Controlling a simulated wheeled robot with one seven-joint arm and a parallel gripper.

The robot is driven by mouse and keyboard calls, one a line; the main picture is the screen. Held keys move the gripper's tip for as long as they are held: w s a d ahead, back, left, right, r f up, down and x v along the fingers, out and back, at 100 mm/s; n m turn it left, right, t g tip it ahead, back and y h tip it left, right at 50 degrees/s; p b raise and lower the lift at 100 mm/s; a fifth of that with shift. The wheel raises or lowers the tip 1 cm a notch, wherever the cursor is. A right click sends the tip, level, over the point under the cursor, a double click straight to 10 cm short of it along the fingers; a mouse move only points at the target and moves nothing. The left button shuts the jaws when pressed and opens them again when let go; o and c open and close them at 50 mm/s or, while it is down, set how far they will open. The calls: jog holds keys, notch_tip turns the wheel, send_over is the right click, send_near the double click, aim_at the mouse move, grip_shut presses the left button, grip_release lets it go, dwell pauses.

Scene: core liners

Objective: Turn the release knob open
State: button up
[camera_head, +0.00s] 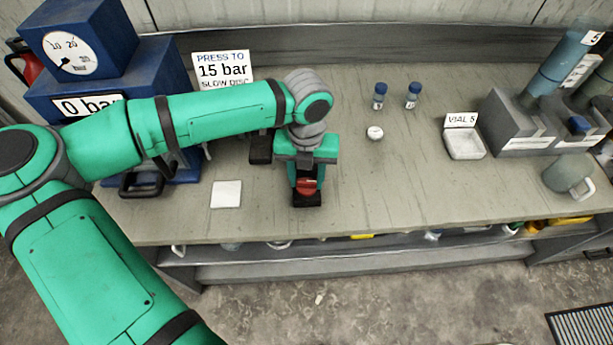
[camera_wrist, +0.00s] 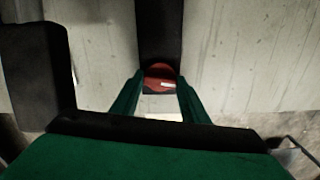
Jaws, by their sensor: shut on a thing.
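The release knob (camera_head: 306,187) is red and sits on a black base (camera_head: 306,201) near the bench's front edge, in the middle of the head view. My green gripper (camera_head: 306,172) reaches down over it from above, with its fingers closed at the knob's sides. In the wrist view the red knob (camera_wrist: 160,74) with a small pale mark shows between the two green fingertips (camera_wrist: 160,86). The gripper is shut on the knob. The fingers hide part of the knob, so its exact angle is hard to tell.
A blue press (camera_head: 150,65) with a dial and a "0 bar" label stands at the left. A white square (camera_head: 226,194) lies left of the knob. Two blue-capped vials (camera_head: 379,96), a small white round item (camera_head: 375,132), a white tray (camera_head: 465,144) and a mug (camera_head: 566,174) stand to the right.

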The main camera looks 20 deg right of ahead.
aim_at(307, 181)
jog(key=shift+n, duration=0.8)
jog(key=o, duration=1.1)
jog(key=shift+c, duration=0.2)
jog(key=shift+r, duration=0.15)
notch_tip(307, 181, up, 11)
jog(key=shift+f, duration=0.2)
